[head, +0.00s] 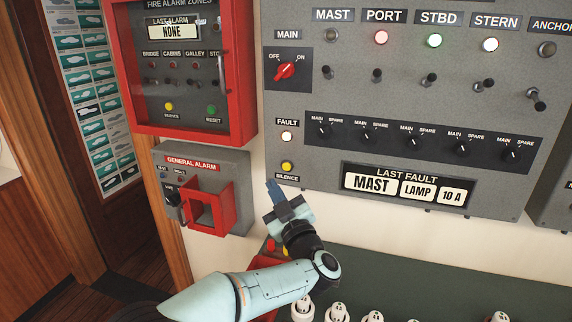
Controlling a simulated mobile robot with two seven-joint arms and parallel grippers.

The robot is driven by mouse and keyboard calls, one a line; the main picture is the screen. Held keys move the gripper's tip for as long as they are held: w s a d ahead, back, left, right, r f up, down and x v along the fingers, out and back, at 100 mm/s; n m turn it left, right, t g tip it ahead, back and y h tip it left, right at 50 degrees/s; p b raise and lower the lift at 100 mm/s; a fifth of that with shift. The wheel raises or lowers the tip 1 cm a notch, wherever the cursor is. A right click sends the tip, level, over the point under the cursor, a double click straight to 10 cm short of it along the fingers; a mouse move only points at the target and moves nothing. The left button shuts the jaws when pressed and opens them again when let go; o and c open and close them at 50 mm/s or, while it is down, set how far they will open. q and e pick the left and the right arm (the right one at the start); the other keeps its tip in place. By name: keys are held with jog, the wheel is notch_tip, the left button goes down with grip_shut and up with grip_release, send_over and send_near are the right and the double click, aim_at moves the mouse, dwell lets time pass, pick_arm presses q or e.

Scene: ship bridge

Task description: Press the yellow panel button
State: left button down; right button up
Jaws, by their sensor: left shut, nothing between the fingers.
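A yellow button (287,167) sits low on the left side of the large grey lamp panel (300,120), above a "SILENCE" label and below the lit "FAULT" lamp. My left gripper (274,188) is shut and empty, its fingertips pointing up just below and left of this button in the picture. I cannot tell how far the tips are from the panel face; they do not cover the button. A second yellow button (169,106), also labelled "SILENCE", is inside the red-framed fire alarm box (181,139). My right gripper is not in view.
The general alarm box (237,180) with a red guard (222,222) projects left of my gripper. A red main switch (286,70) and several toggles are higher on the panel. Below is a green console (400,270) with several white knobs.

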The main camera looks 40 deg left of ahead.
aim_at(286, 167)
pick_arm(q)
jog(key=w+a+p, duration=0.2)
jog(key=w+p, duration=0.1)
jog(key=w, duration=0.3)
jog(key=shift+w, duration=0.15)
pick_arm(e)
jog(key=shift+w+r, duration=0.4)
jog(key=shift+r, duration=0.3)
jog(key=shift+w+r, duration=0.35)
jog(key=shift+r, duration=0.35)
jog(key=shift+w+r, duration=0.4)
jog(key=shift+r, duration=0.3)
pick_arm(q)
jog(key=shift+w+a, duration=0.1)
jog(key=shift+w, duration=0.35)
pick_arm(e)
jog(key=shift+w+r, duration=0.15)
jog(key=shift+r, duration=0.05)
